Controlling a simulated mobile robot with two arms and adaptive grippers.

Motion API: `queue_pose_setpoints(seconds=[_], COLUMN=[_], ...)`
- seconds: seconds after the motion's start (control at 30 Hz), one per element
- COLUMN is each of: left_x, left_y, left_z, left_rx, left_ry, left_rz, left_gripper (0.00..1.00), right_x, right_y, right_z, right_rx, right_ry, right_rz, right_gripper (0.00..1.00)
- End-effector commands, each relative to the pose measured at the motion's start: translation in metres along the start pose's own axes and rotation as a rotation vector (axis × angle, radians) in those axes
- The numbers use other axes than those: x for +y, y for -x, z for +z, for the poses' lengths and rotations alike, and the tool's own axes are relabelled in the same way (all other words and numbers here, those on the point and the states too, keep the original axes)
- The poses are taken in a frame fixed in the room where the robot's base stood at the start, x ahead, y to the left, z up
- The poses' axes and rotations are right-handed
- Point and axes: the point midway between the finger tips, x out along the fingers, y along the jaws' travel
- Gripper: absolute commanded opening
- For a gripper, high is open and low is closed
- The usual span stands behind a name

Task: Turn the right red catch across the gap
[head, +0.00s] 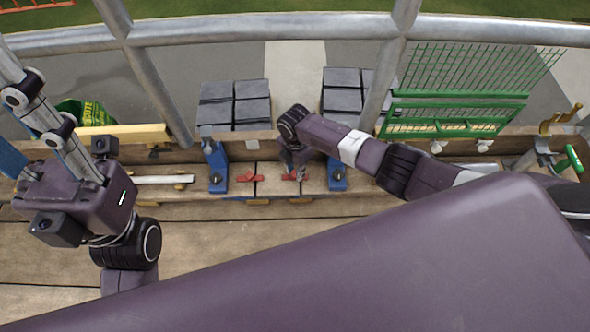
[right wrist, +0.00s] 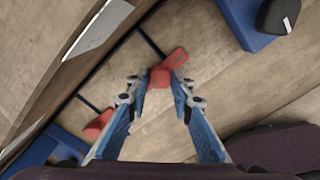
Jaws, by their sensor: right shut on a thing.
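The right red catch (head: 291,177) sits on the wooden ledge at a thin dark gap, partly hidden by my right gripper in the head view. In the right wrist view this red catch (right wrist: 177,58) has its raised block between the fingertips. My right gripper (right wrist: 160,79) points down and is shut on it. The catch's bar lies at an angle over the end of the dark gap line (right wrist: 150,43). The left red catch (head: 249,177) is apart from the gripper. My left gripper (head: 45,125) is raised at the far left, its fingertips unclear.
Blue clamps stand left (head: 216,167) and right (head: 337,176) of the catches. Stacks of dark tiles (head: 235,103) lie behind the ledge. A green rack (head: 455,110) and metal scaffold rail (head: 260,29) stand beyond. The front planks (head: 235,233) are clear.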

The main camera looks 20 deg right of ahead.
Motion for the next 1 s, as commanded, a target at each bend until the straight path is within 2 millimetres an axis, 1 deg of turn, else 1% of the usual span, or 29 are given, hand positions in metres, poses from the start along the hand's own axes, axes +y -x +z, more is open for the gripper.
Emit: queue_pose_setpoints(seconds=[0.37, 0.4, 0.53, 0.57, 0.87, 1.0], left_x=[0.000, 0.000, 0.000, 0.000, -0.001, -0.001], left_y=[0.001, 0.001, 0.001, 0.001, 0.001, 0.001], left_z=[0.001, 0.001, 0.001, 0.001, 0.001, 0.001], left_rx=[-0.004, -0.004, -0.004, -0.005, -0.007, -0.005], left_ry=[0.000, 0.000, -0.001, -0.001, -0.002, -0.002], left_rz=[0.000, 0.000, 0.000, 0.000, -0.004, -0.003], left_gripper=[0.40, 0.40, 0.40, 0.40, 0.40, 0.40], right_x=[-0.001, -0.001, 0.000, 0.000, 0.000, 0.001], right_y=[0.000, -0.001, 0.000, 0.000, 0.001, 0.010], right_z=[-0.001, -0.001, -0.001, -0.001, 0.000, 0.000], right_rx=[0.001, 0.001, 0.001, 0.001, 0.000, 0.001], right_ry=[0.007, 0.007, 0.006, 0.006, 0.004, 0.004], right_rz=[-0.001, -0.001, -0.001, -0.001, 0.000, 0.001], right_gripper=[0.00, 0.23, 0.37, 0.39, 0.39, 0.39])
